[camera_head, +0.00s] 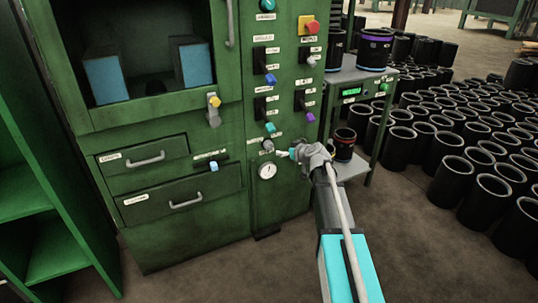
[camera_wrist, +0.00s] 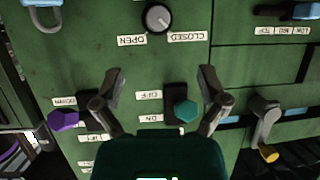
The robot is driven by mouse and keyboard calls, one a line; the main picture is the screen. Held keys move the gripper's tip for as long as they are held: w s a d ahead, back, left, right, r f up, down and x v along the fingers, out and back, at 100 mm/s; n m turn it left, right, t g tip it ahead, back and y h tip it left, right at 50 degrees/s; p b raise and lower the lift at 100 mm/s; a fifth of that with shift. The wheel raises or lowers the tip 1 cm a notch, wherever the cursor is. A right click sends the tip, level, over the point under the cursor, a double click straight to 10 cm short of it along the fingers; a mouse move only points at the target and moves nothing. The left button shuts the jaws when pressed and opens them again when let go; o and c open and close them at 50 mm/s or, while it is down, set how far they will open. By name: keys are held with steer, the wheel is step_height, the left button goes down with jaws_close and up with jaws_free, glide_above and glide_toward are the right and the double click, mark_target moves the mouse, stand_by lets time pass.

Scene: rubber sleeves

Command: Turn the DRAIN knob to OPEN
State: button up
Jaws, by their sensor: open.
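A round grey knob (camera_wrist: 157,18) sits on the green panel at the top of the wrist view, between an OPEN label (camera_wrist: 132,40) and a CLOSED label (camera_wrist: 188,37). Its pale mark seems to lean toward CLOSED, but is small. No DRAIN label is readable. In the head view the knob (camera_head: 267,146) is just above a round gauge. My gripper (camera_wrist: 163,76) is open and empty, fingers spread below the knob in the wrist view and apart from it. In the head view my gripper (camera_head: 294,153) is right of the knob, beside the panel.
A teal-handled OFF/ON lever (camera_wrist: 185,111) lies between my fingers in the wrist view; a purple lever (camera_wrist: 64,119) is left. A gauge (camera_head: 267,171) is below the knob. A grey stand (camera_head: 352,75) with black sleeves is right of the panel.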

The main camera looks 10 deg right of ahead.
mark_target(270, 146)
steer(key=shift+w+d+f, duration=0.1)
steer(key=shift+w+d, duration=0.05)
steer(key=shift+w+f, duration=0.1)
steer(key=shift+w, duration=0.05)
steer(key=b+x, duration=0.5)
steer(key=x, duration=0.8)
steer(key=shift+w+f, duration=0.1)
steer(key=shift+w, duration=0.1)
steer(key=shift+c, duration=0.2)
steer(key=c, duration=1.1)
steer(key=shift+a, duration=0.35)
steer(key=shift+d, duration=0.1)
